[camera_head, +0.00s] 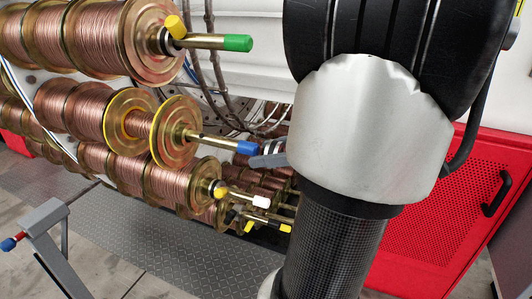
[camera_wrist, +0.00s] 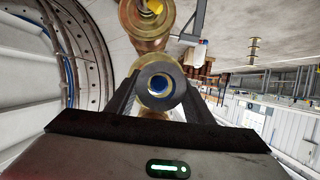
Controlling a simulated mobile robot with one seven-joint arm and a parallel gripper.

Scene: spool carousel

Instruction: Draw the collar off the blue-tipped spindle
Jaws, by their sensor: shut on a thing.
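The blue-tipped spindle (camera_head: 222,142) sticks out to the right from a copper spool with yellow-rimmed flanges in the head view. Its blue tip (camera_wrist: 158,86) shows through the hole of a dark grey collar (camera_wrist: 142,86) in the wrist view. My gripper (camera_wrist: 158,92) is shut on that collar, with one dark finger on each side of it. In the head view, a grey finger of my gripper (camera_head: 268,160) is just right of the blue tip. The collar is mostly hidden there, and I cannot tell whether it still overlaps the tip.
A green-tipped spindle (camera_head: 236,43) with a yellow-ended part stands above. A white-tipped spindle (camera_head: 258,201) and several others are below. Cables hang behind the spools. A red perforated cabinet (camera_head: 415,230) is at the right, and a grey stand (camera_head: 45,225) is at the lower left.

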